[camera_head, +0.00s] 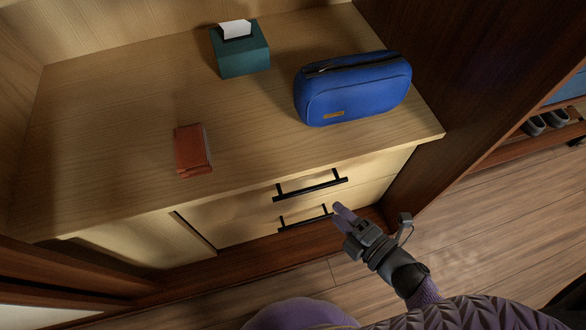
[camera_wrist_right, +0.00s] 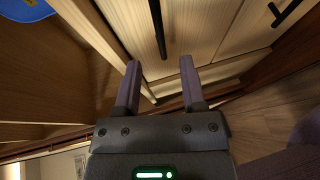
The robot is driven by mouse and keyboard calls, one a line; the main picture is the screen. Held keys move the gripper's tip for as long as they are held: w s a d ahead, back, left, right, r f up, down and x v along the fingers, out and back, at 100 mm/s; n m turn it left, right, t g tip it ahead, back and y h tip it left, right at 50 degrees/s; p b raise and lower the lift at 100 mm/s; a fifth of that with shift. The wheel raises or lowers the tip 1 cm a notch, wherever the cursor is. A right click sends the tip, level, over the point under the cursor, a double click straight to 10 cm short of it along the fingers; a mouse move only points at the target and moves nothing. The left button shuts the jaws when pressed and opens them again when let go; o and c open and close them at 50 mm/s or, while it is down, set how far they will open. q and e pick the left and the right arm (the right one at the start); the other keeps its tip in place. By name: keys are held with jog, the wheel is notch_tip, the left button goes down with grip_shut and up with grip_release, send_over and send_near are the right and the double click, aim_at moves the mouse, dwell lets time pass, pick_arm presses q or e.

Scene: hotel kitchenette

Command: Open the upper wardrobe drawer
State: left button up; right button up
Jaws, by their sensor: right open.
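The upper wardrobe drawer (camera_head: 245,205) has a pale wood front just under the wooden top and looks closed. Its black bar handle (camera_head: 312,189) is clear of my fingers in the head view. My right gripper (camera_head: 342,210) is open and empty, in front of the drawers, a little below and right of that handle. In the right wrist view, the upper handle (camera_wrist_right: 158,30) lies beyond and between the two open fingertips (camera_wrist_right: 159,62), apart from them. My left gripper is not in view.
A lower drawer has its own black handle (camera_head: 306,217), partly near my fingers. On the top (camera_head: 110,120) are a blue bag (camera_head: 355,90), a teal tissue box (camera_head: 242,55) and a brown wallet-like item (camera_head: 191,150). A dark wood side panel (camera_head: 425,160) stands right of the drawers.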

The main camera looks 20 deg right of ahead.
aim_at(311, 189)
jog(key=b+x, duration=0.3)
jog(key=x, duration=0.6)
jog(key=shift+a, duration=0.1)
jog(key=c, duration=0.4)
grip_shut()
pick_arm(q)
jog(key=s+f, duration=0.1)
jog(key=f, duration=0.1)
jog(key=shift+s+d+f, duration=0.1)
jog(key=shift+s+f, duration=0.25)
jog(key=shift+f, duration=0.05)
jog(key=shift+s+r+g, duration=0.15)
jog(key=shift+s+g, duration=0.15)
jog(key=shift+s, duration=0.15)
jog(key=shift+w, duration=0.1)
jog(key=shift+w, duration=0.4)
